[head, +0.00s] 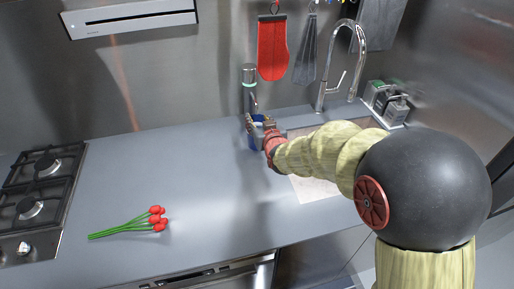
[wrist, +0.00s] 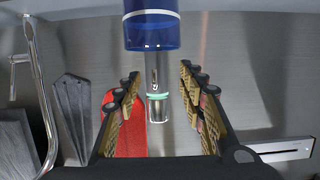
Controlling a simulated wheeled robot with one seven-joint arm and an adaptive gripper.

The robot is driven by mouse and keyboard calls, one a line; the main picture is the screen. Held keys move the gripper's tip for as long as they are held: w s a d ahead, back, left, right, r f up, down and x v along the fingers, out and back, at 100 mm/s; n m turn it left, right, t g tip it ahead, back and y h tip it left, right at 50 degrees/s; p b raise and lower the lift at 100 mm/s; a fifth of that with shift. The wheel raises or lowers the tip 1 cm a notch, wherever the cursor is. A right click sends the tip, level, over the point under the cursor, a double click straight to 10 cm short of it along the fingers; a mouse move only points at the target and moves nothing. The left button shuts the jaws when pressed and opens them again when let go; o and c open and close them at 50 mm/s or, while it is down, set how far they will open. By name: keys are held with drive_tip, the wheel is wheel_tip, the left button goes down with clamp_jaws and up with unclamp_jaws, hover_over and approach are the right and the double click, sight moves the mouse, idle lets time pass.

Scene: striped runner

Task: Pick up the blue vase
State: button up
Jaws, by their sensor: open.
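The blue vase (head: 253,143) stands at the back of the counter, mostly hidden by my gripper (head: 260,124) in the head view. In the wrist view, which looks upside down, the vase (wrist: 152,32) shows at the top middle, with a white band around it. My gripper (wrist: 160,78) is open, with one finger on each side of the picture's middle. The vase lines up with the gap between the fingers. I cannot tell whether the fingertips reach past its sides. No contact is visible.
The sink tap (head: 344,60) is to the right. Red tulips (head: 140,222) lie on the open counter (head: 180,180), left of my gripper. A gas hob (head: 38,190) is at far left.

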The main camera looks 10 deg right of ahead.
sight(255, 124)
drive_tip(key=shift+o, duration=1.2)
drive_tip(key=shift+g, duration=0.5)
drive_tip(key=f, duration=0.1)
drive_tip(key=s+f, duration=0.1)
drive_tip(key=f, duration=0.3)
drive_tip(key=shift+s, duration=0.25)
drive_tip(key=shift+o, duration=0.6)
drive_tip(key=shift+w+f, duration=0.15)
drive_tip(key=o, duration=0.7)
drive_tip(key=b+x, duration=0.1)
drive_tip(key=x, duration=0.3)
drive_tip(key=d+b+x, duration=0.1)
drive_tip(key=x, duration=0.1)
drive_tip(key=shift+w+f+b, duration=0.25)
drive_tip(key=shift+w+b, duration=0.05)
drive_tip(key=shift+w, duration=0.35)
drive_tip(key=c, duration=0.4)
drive_tip(key=c, duration=1.6)
drive_tip(key=shift+r, duration=0.15)
drive_tip(key=shift+c, duration=0.7)
